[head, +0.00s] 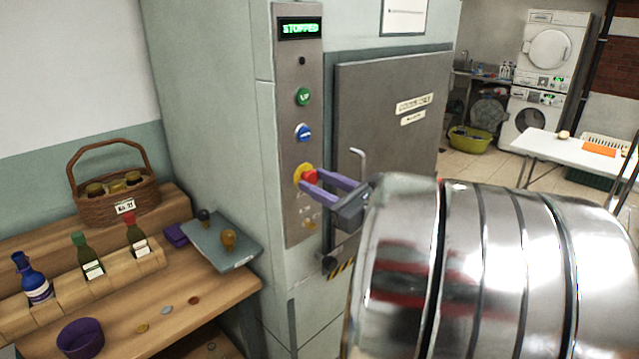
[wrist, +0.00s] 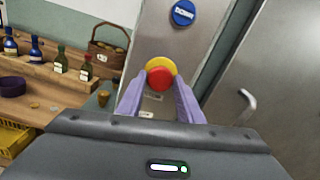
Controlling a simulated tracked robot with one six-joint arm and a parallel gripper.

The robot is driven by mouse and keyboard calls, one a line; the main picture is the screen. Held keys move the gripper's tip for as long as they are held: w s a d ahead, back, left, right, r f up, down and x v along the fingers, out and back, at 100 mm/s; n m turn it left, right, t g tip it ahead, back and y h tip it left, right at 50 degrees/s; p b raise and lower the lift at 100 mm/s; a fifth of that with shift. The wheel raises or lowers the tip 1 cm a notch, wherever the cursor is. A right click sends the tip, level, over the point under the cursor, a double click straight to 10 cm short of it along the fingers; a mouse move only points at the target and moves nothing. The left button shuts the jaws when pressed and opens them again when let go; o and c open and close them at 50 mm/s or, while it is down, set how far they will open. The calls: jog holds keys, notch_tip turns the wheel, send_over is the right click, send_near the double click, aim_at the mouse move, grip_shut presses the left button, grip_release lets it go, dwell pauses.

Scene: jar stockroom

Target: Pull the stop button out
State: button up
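The stop button (head: 309,176) is a red mushroom head on a yellow collar, low on a grey metal control panel (head: 290,235). It also shows in the wrist view (wrist: 160,78), between my two purple fingers. My gripper (head: 317,188) is at the panel, one finger on each side of the red head. In the wrist view the fingers look spread, with gaps to the red head; whether the tips touch it I cannot tell. The display (head: 300,28) at the panel's top reads "STOPPED" in green.
Above the button are a blue DOWN button (head: 303,132) and a green UP button (head: 303,96). A grey door (head: 385,110) with a handle (head: 358,158) stands to the right.

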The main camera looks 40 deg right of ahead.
grip_shut()
jog(key=shift+s, duration=0.6)
jog(key=o, duration=0.5)
grip_release()
jog(key=shift+s, duration=0.2)
jog(key=s, duration=1.3)
jog(key=shift+s+d, duration=0.2)
jog(key=shift+s, duration=0.1)
jog(key=shift+w+f, duration=0.1)
